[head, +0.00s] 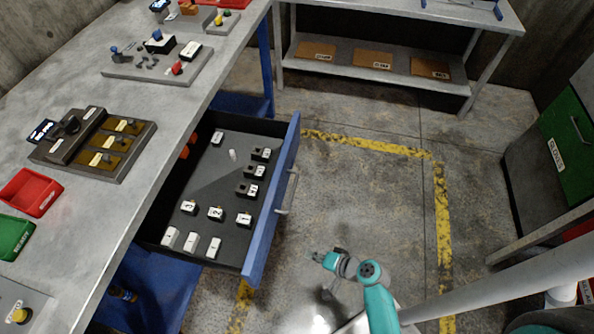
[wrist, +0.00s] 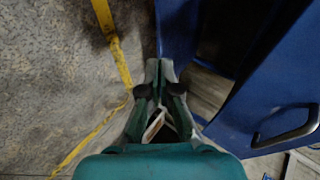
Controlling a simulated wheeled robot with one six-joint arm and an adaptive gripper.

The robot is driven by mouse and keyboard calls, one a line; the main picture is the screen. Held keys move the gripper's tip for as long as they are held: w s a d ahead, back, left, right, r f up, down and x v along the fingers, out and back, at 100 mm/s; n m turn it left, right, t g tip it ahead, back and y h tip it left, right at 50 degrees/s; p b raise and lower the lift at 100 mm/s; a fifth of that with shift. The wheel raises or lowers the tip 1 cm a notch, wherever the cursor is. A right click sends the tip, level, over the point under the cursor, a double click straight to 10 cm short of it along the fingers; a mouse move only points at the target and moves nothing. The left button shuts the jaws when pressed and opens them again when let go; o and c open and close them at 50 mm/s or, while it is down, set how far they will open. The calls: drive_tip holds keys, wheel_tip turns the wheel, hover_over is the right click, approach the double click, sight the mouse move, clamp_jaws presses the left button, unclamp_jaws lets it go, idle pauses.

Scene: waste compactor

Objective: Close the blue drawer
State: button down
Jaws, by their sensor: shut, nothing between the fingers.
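The blue drawer (head: 271,205) under the grey workbench stands pulled far out, with its dark inside and contents in sight. Its front carries a metal handle (head: 288,193). My gripper (head: 317,256) is shut and empty, to the right of the near end of the drawer front and apart from it in the head view. In the wrist view the gripper (wrist: 160,70) points ahead over the floor. A blue panel with a metal handle (wrist: 287,132) lies to its right there; I cannot tell for sure that it is the drawer front.
The drawer holds several small labelled blocks (head: 216,213). The workbench (head: 130,205) carries trays and fixtures. Open floor with yellow tape (head: 440,215) lies to the right. A shelf table (head: 380,70) stands behind, and a cabinet with a green drawer (head: 570,135) at the right.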

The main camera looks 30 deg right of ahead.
drive_tip(key=w+d+r+n+t+y, duration=0.15)
drive_tip(key=w+d+r+y, duration=0.25)
drive_tip(key=w+d+r, duration=0.4)
drive_tip(key=w+d+r+t+y, duration=0.2)
drive_tip(key=w+d+r+y, duration=0.2)
drive_tip(key=d+r, duration=0.45)
drive_tip(key=f+x, duration=0.2)
drive_tip(key=x, duration=1.1)
drive_tip(key=shift+w+d, duration=0.15)
drive_tip(key=shift+d, duration=0.05)
drive_tip(key=shift+g, duration=0.25)
